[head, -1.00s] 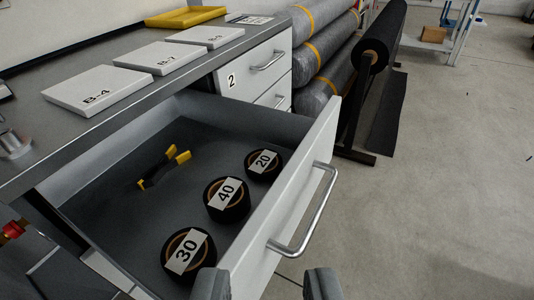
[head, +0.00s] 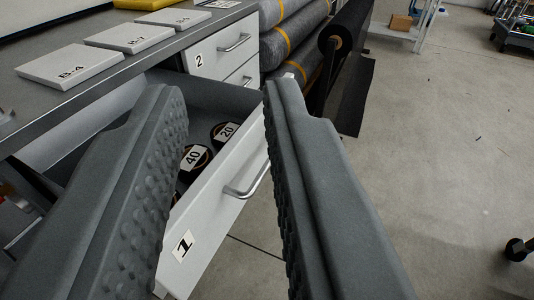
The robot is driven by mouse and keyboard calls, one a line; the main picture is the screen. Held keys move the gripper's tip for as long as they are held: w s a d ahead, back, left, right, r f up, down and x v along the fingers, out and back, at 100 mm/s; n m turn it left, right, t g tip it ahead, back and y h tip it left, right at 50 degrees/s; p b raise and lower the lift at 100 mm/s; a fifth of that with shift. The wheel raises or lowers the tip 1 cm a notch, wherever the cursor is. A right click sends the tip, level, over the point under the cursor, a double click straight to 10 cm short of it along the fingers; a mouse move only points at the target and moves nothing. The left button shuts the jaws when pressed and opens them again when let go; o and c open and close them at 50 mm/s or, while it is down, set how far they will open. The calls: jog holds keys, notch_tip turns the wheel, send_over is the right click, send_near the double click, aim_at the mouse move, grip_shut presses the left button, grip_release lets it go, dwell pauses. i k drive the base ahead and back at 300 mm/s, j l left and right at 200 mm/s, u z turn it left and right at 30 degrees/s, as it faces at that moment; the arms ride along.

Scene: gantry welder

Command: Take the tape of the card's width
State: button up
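My gripper (head: 224,90) is open and empty, its two ridged grey fingers large in front of the open drawer (head: 222,180) labelled 1. Inside the drawer lie black tape rolls: one labelled 20 (head: 226,132) nearer the back and one labelled 40 (head: 193,158) in front of it. The roll labelled 30, seen earlier, is hidden behind the left finger. A printed card (head: 218,4) lies on the worktop at the top edge of the view; its print is too small to read.
White boxes B-4 (head: 70,66), B-7 (head: 132,38) and a third (head: 172,17) lie on the worktop (head: 185,43). Closed drawer 2 (head: 222,47) is beyond. Wrapped rolls (head: 285,40) and a black roll stand (head: 345,35) are behind.

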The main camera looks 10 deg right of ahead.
aim_at(219, 135)
jog(key=i+l+u, duration=0.25)
jog(key=i+l, duration=0.15)
jog(key=i, duration=0.25)
jog(key=i+l+u, duration=0.25)
jog(key=i+l, duration=0.3)
jog(key=i+l+u, duration=0.25)
jog(key=i+l, duration=0.35)
jog(key=i+l+u, duration=0.25)
jog(key=i+l, duration=0.25)
jog(key=l, duration=0.3)
jog(key=k+j+u, duration=0.2)
jog(key=k+u, duration=0.15)
jog(key=k, duration=0.15)
jog(key=k+j+u, duration=0.3)
jog(key=k, duration=0.2)
jog(key=k+j+u, duration=0.35)
jog(key=k+j, duration=0.1)
